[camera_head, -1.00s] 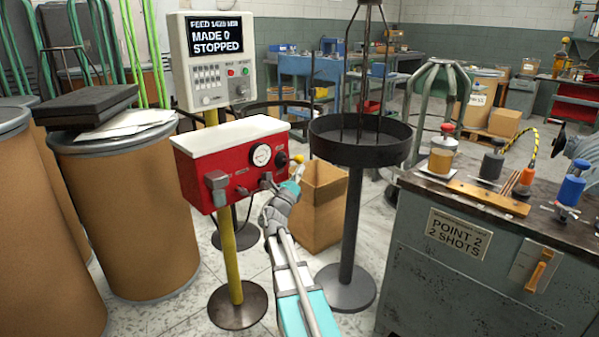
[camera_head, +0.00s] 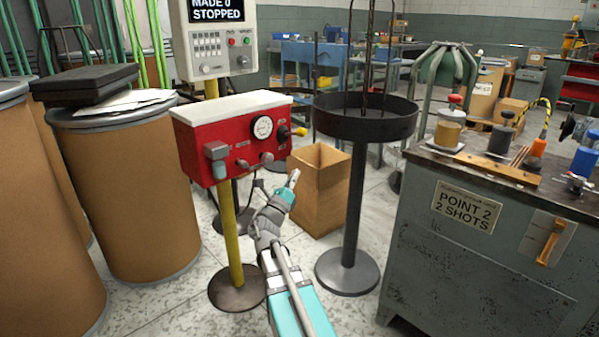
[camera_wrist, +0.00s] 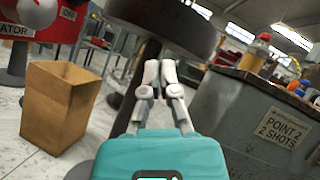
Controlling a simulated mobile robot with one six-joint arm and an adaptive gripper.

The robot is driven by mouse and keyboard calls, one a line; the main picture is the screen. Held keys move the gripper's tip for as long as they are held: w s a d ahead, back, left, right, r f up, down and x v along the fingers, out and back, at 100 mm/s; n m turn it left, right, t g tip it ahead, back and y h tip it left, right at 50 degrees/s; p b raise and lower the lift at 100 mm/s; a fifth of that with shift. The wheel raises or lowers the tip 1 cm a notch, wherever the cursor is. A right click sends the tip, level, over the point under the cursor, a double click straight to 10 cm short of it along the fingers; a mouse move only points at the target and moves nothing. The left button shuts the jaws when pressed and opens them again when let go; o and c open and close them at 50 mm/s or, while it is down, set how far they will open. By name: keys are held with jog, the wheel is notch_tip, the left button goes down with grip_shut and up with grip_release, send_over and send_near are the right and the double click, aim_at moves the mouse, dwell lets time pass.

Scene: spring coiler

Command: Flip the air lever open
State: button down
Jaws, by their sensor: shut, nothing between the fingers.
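The red control box (camera_head: 232,145) with a white lid stands on a yellow post. A short lever with a yellow knob (camera_head: 300,132) sticks out to the right from its front, beside the round gauge (camera_head: 262,127). I take this for the air lever. My gripper (camera_head: 292,177) is shut and empty, below the yellow knob and apart from it. In the wrist view my fingers (camera_wrist: 160,72) are closed together with nothing between them. Only a corner of the red box (camera_wrist: 15,45) shows there, and the yellow knob cannot be made out.
An open cardboard box (camera_head: 325,195) stands on the floor behind my gripper. A black round tray on a post (camera_head: 362,120) stands to the right. A grey workbench (camera_head: 440,240) is further right. Brown drums (camera_head: 130,190) stand at left. A display panel (camera_head: 215,40) rises above the red box.

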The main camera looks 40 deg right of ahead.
jog(key=shift+b+v, duration=0.35)
jog(key=shift+v, duration=0.75)
jog(key=shift+s, duration=0.1)
jog(key=s+a+f+m+g+y+p, duration=0.3)
jog(key=a+f+m+g+y, duration=0.15)
jog(key=f+m, duration=0.4)
jog(key=s+a+f+m+g+y+p, duration=0.35)
jog(key=f+m+y, duration=0.2)
jog(key=m, duration=0.65)
jog(key=s+a+f+m+g+y+p, duration=0.1)
jog(key=s+a+m+y+p, duration=0.15)
jog(key=a+m+y, duration=0.55)
jog(key=s+a+f+m+g+y+p, duration=0.1)
jog(key=s+a+f+g+y+p, duration=0.2)
jog(key=a, duration=1)
notch_tip(320, 180, up, 39)
jog(key=t+p, duration=0.1)
jog(key=p, duration=3.5)
jog(key=shift+d+f+y, duration=0.25)
jog(key=shift+y, duration=0.05)
jog(key=c, duration=1.4)
grip_release()
